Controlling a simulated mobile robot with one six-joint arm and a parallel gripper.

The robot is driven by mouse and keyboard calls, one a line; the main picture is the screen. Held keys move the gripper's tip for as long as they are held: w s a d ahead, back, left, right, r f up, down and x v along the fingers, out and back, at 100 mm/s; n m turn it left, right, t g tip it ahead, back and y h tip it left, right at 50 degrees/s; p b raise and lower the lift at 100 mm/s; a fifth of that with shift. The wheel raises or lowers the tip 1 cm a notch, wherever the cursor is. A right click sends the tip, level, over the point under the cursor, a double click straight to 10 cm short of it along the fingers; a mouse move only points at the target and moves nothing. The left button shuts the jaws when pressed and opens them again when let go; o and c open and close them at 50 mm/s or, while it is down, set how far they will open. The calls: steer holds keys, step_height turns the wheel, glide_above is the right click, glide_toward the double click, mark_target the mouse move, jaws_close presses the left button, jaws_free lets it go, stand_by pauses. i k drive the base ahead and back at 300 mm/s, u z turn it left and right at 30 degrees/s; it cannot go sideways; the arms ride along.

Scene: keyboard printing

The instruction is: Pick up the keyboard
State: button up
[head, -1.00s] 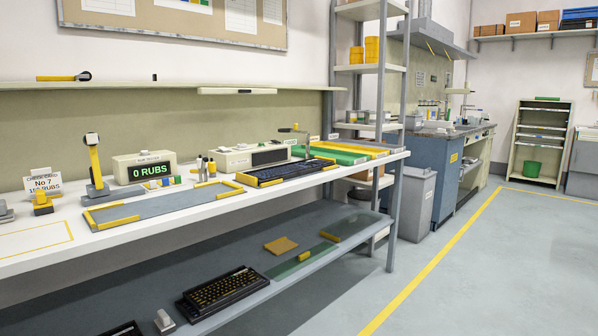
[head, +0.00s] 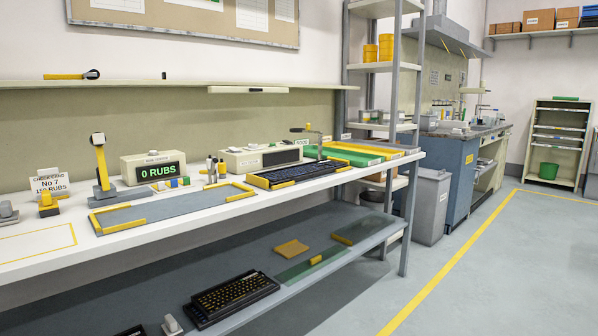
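A dark keyboard (head: 297,174) lies on the white bench top in a yellow-edged holder. Another dark keyboard with yellowish legends (head: 235,297) lies on the grey lower shelf near its front edge. Part of a third dark object, possibly a keyboard (head: 132,331), is cut off by the bottom edge of the head view. My gripper is not in view, so whether it is open or shut does not show.
The white bench (head: 182,224) runs along the wall, holding an empty grey tray with yellow corners (head: 172,208) and a "0 RUBS" display (head: 160,172). Green trays (head: 343,154) lie at its far end. A grey bin (head: 430,207) stands beyond. The floor (head: 480,280) at right is clear.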

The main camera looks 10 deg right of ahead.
mark_target(305, 171)
steer(key=i, duration=0.85)
